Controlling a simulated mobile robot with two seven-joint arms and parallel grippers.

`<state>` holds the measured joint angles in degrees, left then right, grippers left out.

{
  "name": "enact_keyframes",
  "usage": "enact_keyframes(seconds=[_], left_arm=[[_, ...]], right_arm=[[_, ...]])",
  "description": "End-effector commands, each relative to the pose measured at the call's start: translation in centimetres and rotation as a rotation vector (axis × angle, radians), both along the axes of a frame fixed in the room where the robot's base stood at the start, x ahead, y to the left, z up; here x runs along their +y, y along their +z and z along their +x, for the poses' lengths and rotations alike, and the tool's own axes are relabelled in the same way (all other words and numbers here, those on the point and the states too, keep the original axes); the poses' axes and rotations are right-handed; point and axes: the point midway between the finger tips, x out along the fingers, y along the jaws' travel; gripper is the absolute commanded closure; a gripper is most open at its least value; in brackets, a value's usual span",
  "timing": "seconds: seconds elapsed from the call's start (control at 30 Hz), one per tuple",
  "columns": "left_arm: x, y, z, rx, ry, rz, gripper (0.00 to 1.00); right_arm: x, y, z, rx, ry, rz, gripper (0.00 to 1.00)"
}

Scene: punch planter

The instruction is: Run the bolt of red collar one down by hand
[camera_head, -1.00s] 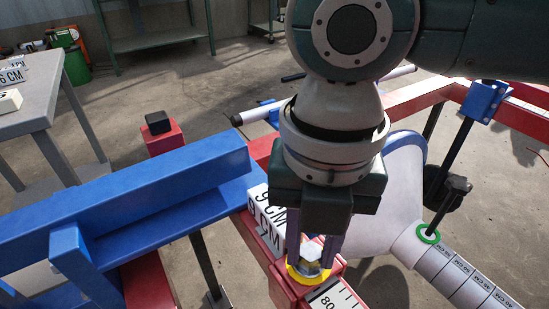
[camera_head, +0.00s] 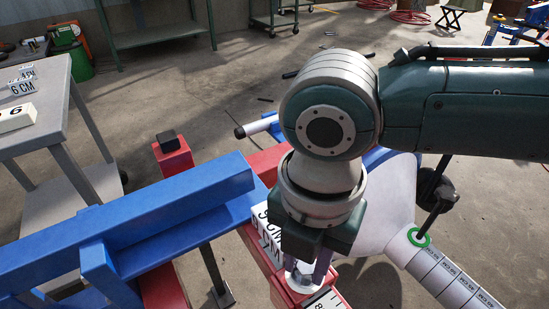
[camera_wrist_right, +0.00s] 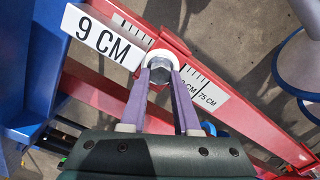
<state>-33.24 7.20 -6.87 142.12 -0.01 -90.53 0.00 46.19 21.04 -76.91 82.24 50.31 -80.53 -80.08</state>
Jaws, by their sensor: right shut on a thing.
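The hex head of the bolt (camera_wrist_right: 160,67) shows in the wrist view, standing in a pale round ring (camera_wrist_right: 151,59) on the red collar (camera_wrist_right: 174,41). In the head view the bolt (camera_head: 301,279) is partly hidden by the fingers, and the collar (camera_head: 284,292) sits on the red beam. My right gripper (camera_head: 307,268) points down over it, its purple fingers shut on the bolt head from both sides. The fingers also show in the wrist view (camera_wrist_right: 161,78). How far the bolt is down cannot be told. My left gripper is not in view.
A 9 CM block (camera_head: 267,238) stands right beside the collar. A blue beam (camera_head: 150,215) lies to the left. A white cone-shaped part (camera_head: 392,195) with a green ring (camera_head: 419,238) is at the right. A grey table (camera_head: 50,110) stands at the far left.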

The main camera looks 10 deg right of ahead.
Motion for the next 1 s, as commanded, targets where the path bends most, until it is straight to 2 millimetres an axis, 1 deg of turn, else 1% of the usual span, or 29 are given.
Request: enact_keyframes(seconds=[0.07, 0.1, 0.3, 0.37, 0.77, 0.87, 0.97, 1.0], left_arm=[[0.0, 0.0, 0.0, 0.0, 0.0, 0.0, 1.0], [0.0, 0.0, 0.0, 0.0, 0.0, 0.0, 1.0], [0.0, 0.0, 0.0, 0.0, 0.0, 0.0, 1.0], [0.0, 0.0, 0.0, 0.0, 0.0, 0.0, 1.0], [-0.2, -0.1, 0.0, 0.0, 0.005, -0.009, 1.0], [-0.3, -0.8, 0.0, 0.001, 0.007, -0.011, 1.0], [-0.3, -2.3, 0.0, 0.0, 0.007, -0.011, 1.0], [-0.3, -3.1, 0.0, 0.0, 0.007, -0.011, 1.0]], right_arm=[[0.0, 0.0, 0.0, -0.001, 0.0, 0.001, 1.0], [0.0, 0.0, 0.0, -0.001, 0.001, 0.001, 0.68], [0.0, 0.0, 0.0, -0.001, 0.001, 0.001, 0.45], [0.0, 0.0, 0.0, -0.001, 0.001, 0.001, 0.4], [0.0, 0.0, 0.1, -0.002, 0.005, 0.002, 0.4], [0.0, -0.3, 0.1, -0.004, 0.032, 0.002, 0.4], [0.0, -0.6, 0.2, -0.007, 0.1, 0.003, 0.4], [0.0, -0.7, 0.2, -0.007, 0.137, 0.003, 0.4]])
